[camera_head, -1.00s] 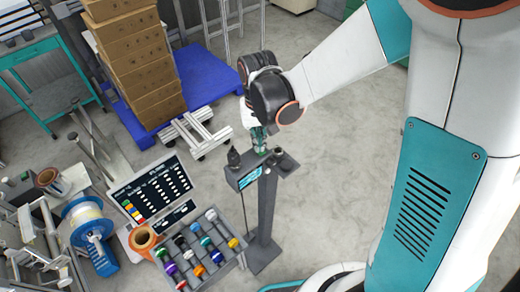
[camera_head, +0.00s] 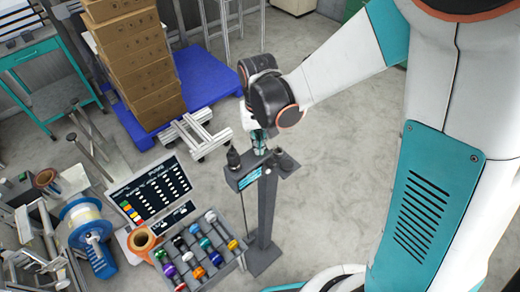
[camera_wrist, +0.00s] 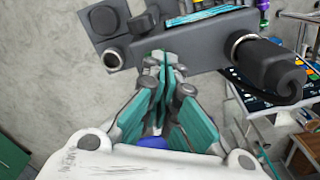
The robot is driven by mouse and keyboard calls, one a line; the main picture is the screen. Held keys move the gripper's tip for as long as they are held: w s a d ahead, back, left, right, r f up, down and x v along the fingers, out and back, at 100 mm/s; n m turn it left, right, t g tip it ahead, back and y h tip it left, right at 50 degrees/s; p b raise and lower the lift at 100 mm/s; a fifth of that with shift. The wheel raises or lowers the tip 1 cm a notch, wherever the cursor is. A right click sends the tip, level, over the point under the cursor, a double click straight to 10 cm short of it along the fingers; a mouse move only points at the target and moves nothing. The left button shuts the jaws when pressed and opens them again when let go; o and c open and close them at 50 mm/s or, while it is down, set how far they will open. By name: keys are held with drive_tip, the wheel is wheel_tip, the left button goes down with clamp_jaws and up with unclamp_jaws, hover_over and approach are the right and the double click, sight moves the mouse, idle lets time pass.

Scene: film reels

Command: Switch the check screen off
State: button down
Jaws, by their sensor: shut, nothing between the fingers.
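The check screen (camera_head: 246,179) is a small cyan display on a dark grey head atop a post. The display also shows at the top of the wrist view (camera_wrist: 206,15). My gripper (camera_head: 259,152) points down at the back edge of this head. In the wrist view my gripper (camera_wrist: 160,62) has its teal fingers drawn together and empty, their tips close to the near side of the grey housing (camera_wrist: 195,42). I cannot tell whether they touch it. A round end (camera_wrist: 112,56) and a small dark knob (camera_wrist: 143,22) sit left of the display.
A black cylinder (camera_wrist: 270,66) juts from the housing's right side. A rack of coloured plugs (camera_head: 205,250) and a dark chart board (camera_head: 152,193) stand left of the post. Stacked cartons (camera_head: 140,60) rest on a blue pallet (camera_head: 205,90). Floor to the right is clear.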

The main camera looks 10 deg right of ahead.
drive_tip(key=shift+r+p, duration=2.25)
drive_tip(key=shift+r, duration=1.3)
drive_tip(key=shift+f, duration=0.1)
